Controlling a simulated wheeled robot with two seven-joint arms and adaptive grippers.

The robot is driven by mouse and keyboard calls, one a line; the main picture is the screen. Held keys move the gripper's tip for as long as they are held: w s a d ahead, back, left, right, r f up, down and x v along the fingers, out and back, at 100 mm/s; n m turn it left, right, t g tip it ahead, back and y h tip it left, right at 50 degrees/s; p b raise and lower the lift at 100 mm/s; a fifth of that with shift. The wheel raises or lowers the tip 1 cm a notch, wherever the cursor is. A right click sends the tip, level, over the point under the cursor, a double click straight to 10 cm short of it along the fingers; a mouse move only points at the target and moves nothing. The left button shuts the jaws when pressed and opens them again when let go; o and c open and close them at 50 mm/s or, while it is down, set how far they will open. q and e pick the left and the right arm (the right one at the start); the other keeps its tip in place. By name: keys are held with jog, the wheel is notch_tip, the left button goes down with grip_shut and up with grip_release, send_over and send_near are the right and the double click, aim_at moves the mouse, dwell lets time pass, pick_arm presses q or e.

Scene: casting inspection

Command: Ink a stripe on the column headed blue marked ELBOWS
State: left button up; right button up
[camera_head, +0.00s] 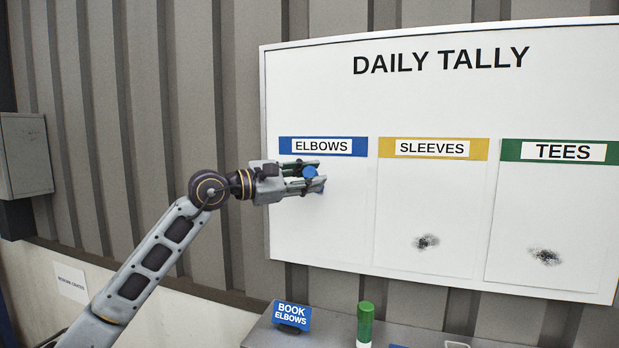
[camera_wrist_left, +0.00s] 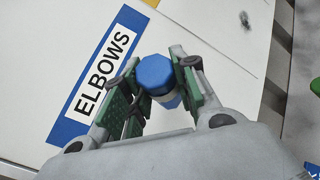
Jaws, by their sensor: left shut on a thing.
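The tally board (camera_head: 440,90) on the wall has a blue-headed ELBOWS column (camera_head: 310,230), with a blue header (camera_head: 323,147) that also shows in the left wrist view (camera_wrist_left: 96,75). My left gripper (camera_head: 305,180) is shut on a blue marker (camera_head: 310,172), just below the ELBOWS header. The marker's blue end (camera_wrist_left: 156,74) shows between the green finger pads in the left wrist view. I cannot tell whether its tip touches the board. No stripe shows in the visible part of this column. My right gripper is not in view.
The yellow SLEEVES column (camera_head: 430,210) and green TEES column (camera_head: 545,215) each bear a dark smudge. Below the board, a ledge (camera_head: 340,333) holds a green marker (camera_head: 365,324) and a blue BOOK ELBOWS sign (camera_head: 291,315). A grey box (camera_head: 25,155) hangs at left.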

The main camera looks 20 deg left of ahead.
pick_arm(q)
jog(key=shift+f, duration=0.25)
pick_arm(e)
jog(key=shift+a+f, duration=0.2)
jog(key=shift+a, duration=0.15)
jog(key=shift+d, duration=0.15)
pick_arm(q)
jog(key=shift+f+b, duration=0.35)
jog(key=shift+b, duration=0.05)
jog(key=shift+f, duration=0.25)
jog(key=shift+a+f+b, duration=0.1)
jog(key=shift+f+b, duration=0.35)
jog(key=shift+b, duration=0.2)
jog(key=shift+f+b, duration=0.4)
jog(key=shift+f, duration=0.05)
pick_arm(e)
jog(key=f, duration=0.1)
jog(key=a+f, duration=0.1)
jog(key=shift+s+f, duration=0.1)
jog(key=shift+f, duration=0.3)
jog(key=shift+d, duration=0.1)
